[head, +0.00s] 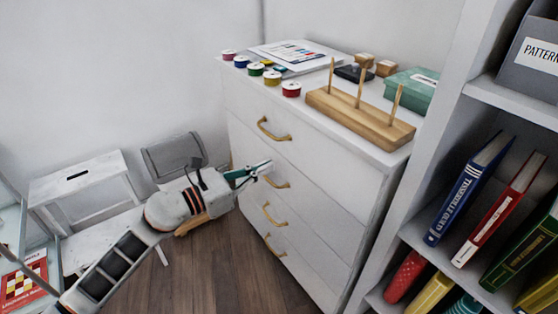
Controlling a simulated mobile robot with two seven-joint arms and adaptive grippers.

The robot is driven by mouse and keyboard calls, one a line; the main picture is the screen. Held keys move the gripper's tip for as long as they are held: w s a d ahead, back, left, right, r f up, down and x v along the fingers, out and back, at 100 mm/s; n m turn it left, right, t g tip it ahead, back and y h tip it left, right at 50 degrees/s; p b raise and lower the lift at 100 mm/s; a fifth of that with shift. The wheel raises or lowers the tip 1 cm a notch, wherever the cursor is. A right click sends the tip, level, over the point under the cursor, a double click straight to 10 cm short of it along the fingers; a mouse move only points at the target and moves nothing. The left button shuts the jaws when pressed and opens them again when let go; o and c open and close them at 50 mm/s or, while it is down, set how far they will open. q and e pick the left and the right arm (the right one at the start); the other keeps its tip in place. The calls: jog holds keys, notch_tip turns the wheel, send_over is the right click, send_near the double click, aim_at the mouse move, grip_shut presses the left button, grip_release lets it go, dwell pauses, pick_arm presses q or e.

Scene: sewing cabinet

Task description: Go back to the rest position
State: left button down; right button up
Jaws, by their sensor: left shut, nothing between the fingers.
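My left gripper (262,168) is in front of the white cabinet (315,195), close to the brass handle of the second drawer (276,182). Its fingers are together with nothing between them. Whether a fingertip touches the drawer front is hard to tell. All the drawers look closed. My left arm comes in from the lower left. My right gripper is not in view.
On the cabinet top are several thread spools (291,89), papers (298,53), a wooden peg rack (360,115) and a green box (412,88). A white step stool (80,180) stands left. A bookshelf (440,150) stands right. Wooden floor (225,270) is clear in front.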

pick_arm(q)
jog(key=v, duration=0.3)
jog(key=shift+s+a, duration=0.1)
jog(key=shift+s, duration=0.05)
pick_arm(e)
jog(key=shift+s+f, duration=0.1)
